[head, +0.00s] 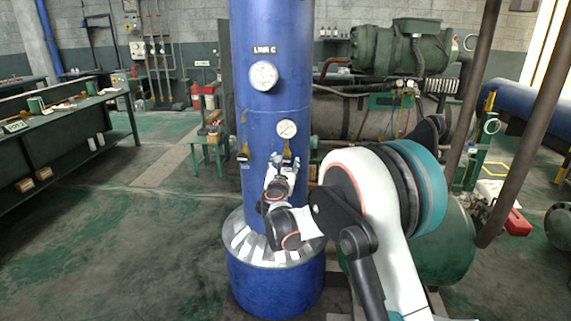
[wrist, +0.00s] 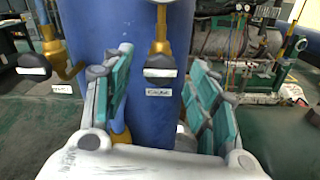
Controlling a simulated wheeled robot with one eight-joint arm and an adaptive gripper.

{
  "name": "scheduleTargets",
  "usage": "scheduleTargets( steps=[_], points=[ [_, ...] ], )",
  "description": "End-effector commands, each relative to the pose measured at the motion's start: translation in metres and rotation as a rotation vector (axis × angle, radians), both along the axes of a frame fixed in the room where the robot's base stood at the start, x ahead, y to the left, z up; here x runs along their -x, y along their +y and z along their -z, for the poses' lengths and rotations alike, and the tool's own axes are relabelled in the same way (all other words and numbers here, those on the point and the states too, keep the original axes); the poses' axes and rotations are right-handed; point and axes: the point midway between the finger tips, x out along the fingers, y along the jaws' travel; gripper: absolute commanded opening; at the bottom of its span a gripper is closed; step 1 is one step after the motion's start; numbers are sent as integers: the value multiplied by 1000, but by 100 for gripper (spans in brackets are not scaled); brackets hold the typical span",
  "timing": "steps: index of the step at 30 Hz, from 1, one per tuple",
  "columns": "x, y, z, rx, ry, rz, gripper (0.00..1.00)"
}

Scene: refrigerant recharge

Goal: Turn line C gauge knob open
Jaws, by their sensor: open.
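The blue LINE C column (head: 275,100) stands in front of me. In the wrist view, a brass stem (wrist: 161,35) comes down to a dark knob (wrist: 160,66), with a small white label (wrist: 158,92) just below it. The label's print is too small to read surely. My gripper (wrist: 162,62) is open, with a teal-padded finger on each side of the knob in the picture. I see no contact. In the head view my gripper (head: 284,161) is at the column below the small gauge (head: 287,128), and it largely hides the knob.
A second brass valve with a dark knob (wrist: 33,60) is to the left. A large gauge (head: 264,75) sits higher on the column. Green machinery and pipes (head: 385,48) stand behind at right. A long workbench (head: 70,125) is at left, with clear floor beside it.

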Motion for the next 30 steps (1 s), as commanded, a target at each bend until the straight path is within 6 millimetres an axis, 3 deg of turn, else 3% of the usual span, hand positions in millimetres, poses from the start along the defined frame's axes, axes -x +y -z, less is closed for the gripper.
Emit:
scheduleTargets(
  steps=[7, 19, 25, 30],
  points=[
    [-30, -2, 1, 1, 0, 0, 54],
    [-36, -2, -1, 1, 0, 0, 54],
    [-36, -2, -1, 1, 0, 0, 9],
    [-36, -2, -1, 2, 0, 0, 9]
  ],
)
